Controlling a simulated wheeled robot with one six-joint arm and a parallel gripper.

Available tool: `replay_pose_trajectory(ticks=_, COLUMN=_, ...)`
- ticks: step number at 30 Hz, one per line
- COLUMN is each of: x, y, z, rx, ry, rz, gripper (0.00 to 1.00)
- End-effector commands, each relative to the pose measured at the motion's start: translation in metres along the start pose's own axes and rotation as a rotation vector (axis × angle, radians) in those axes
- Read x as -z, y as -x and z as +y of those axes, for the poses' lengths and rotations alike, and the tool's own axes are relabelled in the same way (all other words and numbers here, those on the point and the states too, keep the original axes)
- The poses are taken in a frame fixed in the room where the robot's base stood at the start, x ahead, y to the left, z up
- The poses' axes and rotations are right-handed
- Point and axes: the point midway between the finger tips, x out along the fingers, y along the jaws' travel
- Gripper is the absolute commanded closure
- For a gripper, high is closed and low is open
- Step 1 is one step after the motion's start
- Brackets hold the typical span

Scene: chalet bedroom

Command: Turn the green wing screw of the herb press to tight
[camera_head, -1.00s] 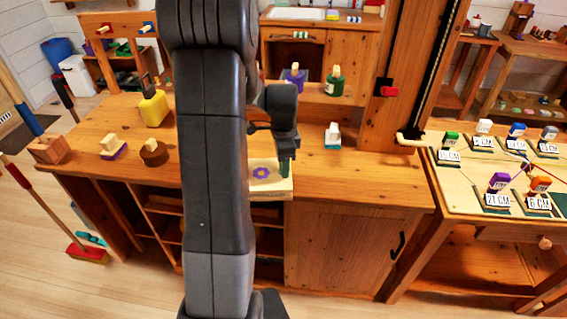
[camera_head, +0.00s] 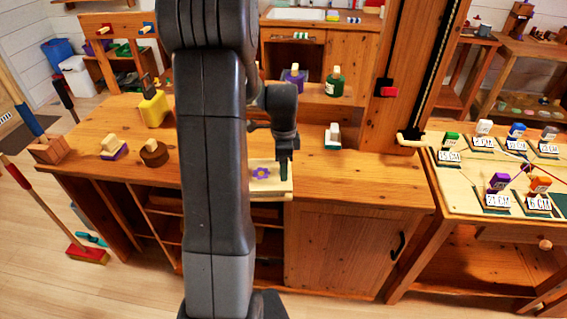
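The herb press appears to be the pale wooden block with a purple flower mark (camera_head: 258,186) at the front edge of the wooden counter. My arm hides its left side. My gripper (camera_head: 284,165) points down over the right part of the block. A small dark green upright piece, seemingly the wing screw (camera_head: 284,177), shows at the fingertips. The gripper covers much of it, and the fingers are too small and dark to tell whether they are closed on it.
On the counter (camera_head: 350,180) stand a yellow bottle (camera_head: 153,110), a brown round stamp (camera_head: 153,153) and a white-and-green block (camera_head: 332,136). A wooden post (camera_head: 408,75) rises at the right. The counter right of the press is clear.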

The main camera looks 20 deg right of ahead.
Motion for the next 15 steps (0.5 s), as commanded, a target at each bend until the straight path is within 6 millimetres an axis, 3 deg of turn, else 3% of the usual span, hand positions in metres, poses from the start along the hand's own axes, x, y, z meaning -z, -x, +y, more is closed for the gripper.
replay_pose_trajectory(ticks=9, x=0.000, y=0.003, z=0.000, rx=0.000, ry=0.001, rz=0.000, gripper=0.33)
replay_pose_trajectory(ticks=15, x=0.000, y=0.033, z=-0.001, rx=0.005, ry=0.001, rz=0.000, gripper=0.33)
